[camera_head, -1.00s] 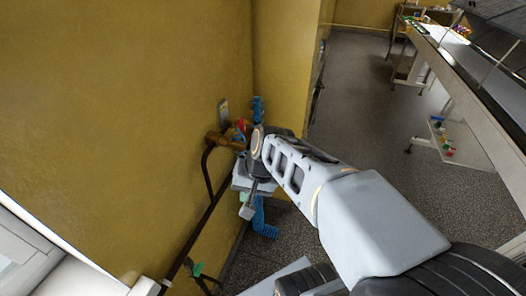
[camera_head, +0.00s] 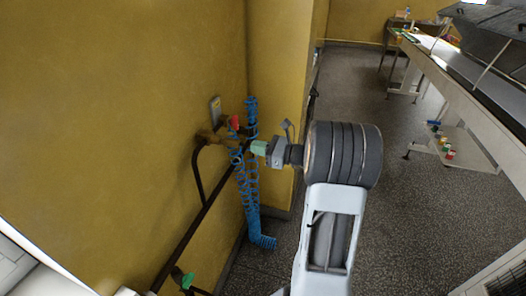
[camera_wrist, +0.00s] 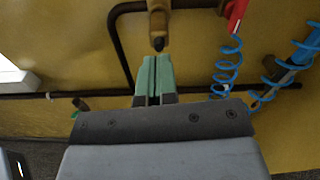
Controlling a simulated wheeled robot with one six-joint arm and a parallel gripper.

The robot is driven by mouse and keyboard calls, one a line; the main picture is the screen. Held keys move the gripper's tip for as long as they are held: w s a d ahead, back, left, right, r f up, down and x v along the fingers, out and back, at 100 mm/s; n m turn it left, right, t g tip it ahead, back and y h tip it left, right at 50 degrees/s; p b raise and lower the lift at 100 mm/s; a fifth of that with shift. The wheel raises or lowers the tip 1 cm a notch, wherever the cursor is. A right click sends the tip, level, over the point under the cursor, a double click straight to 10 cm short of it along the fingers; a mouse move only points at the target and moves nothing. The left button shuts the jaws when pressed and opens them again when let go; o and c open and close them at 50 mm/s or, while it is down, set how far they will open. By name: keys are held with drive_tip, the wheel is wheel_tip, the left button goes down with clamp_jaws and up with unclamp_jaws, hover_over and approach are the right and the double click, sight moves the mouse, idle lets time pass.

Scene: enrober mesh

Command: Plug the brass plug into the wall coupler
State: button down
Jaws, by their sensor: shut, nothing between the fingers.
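A brass fitting (camera_head: 208,138) is on the wall at the bent dark pipe. In the wrist view the brass piece (camera_wrist: 158,22) points down with a dark tip, just beyond my fingertips. I cannot tell whether this is the wall coupler or the plug. A red part (camera_head: 234,123) sits beside it, and it also shows in the wrist view (camera_wrist: 235,14) with a blue coiled hose (camera_wrist: 228,65) below it. My gripper (camera_head: 258,148) has green fingers, shut and empty, and points left toward the wall. In the wrist view its fingertips (camera_wrist: 153,62) are apart from the brass piece.
Another blue coiled hose (camera_head: 251,180) hangs near the wall corner. A dark pipe (camera_head: 195,235) runs along the wall, with a green-handled valve (camera_head: 187,281) low down. A grey plate (camera_head: 215,109) is on the wall.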

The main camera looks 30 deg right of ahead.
sight(240, 144)
drive_tip(key=shift+x, duration=1.75)
drive_tip(key=shift+w+a+r, duration=0.1)
drive_tip(key=shift+w+a, duration=0.15)
drive_tip(key=shift+a, duration=0.1)
drive_tip(key=shift+s+d, duration=0.1)
drive_tip(key=shift+v, duration=1.5)
drive_tip(key=b+v, duration=0.1)
drive_tip(key=v, duration=1.2)
wheel_tip(240, 144, down, 6)
drive_tip(key=s+a+n+g+h, duration=0.1)
drive_tip(key=s+a+n+g, duration=0.1)
drive_tip(key=n+g, duration=0.15)
drive_tip(key=s+a+f+n+g+h+p, duration=0.1)
drive_tip(key=s+a+f+n+g+h, duration=0.25)
drive_tip(key=a+n+g, duration=0.3)
drive_tip(key=s+a+r+n+h+p, duration=0.3)
drive_tip(key=s+a+r+n+h, duration=0.2)
drive_tip(key=a+n, duration=0.7)
wheel_tip(240, 144, up, 5)
drive_tip(key=n+h, duration=0.2)
drive_tip(key=n, duration=0.2)
drive_tip(key=shift+a, duration=0.3)
